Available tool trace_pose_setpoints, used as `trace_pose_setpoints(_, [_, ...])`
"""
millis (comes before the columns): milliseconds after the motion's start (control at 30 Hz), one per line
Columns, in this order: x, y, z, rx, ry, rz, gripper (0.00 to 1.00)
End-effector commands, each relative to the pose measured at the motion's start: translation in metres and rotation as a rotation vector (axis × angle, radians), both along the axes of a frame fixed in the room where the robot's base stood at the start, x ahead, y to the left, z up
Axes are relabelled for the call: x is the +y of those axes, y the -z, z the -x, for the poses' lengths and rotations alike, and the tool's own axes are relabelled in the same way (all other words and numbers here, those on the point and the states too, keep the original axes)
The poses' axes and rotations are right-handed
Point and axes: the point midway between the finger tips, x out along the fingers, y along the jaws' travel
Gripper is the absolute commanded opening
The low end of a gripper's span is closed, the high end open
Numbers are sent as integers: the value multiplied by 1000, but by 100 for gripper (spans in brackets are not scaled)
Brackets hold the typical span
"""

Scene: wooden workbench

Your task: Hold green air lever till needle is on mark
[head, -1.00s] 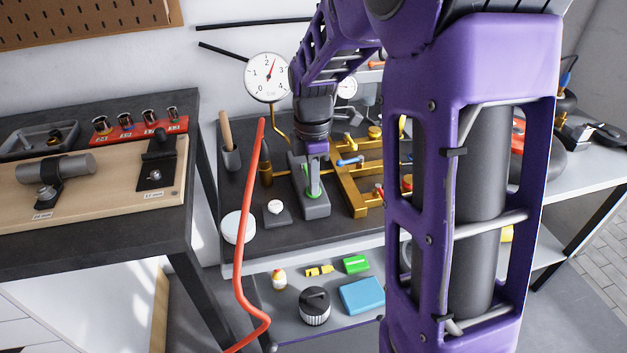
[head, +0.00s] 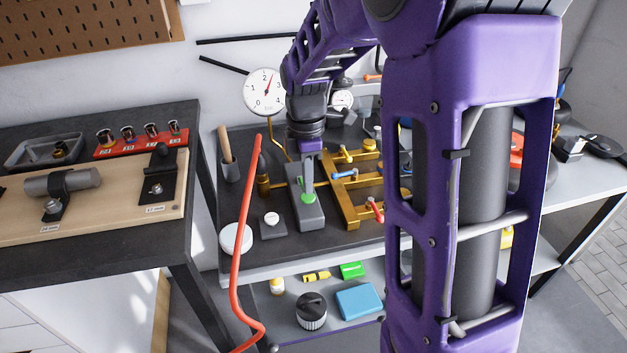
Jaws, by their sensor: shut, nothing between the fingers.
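The green air lever (head: 308,197) stands on a grey block (head: 306,217) on the dark bench top. My gripper (head: 308,176) is shut and empty, pointing down directly above the lever in the head view. I cannot tell whether its fingertips touch the lever. The round white pressure gauge (head: 265,92) stands behind and to the left on a brass pipe. Its red needle points up and slightly right, just past the 2. A target mark is too small to make out.
A red hose (head: 245,240) rises in front at the left. A yellow pipe frame (head: 348,205) with small coloured levers stands right of the block. A white round lid (head: 236,238) lies at the bench's front left. My arm hides the right side.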

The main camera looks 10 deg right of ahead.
Motion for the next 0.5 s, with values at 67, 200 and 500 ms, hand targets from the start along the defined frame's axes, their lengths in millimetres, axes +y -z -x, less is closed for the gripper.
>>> trace_pose_setpoints(67, [6, -19, -1, -1, -2, 0, 0])
trace_pose_setpoints(200, [5, -51, -1, -7, 0, 0, 0])
trace_pose_setpoints(500, [5, -101, 1, -3, 1, 0, 0])
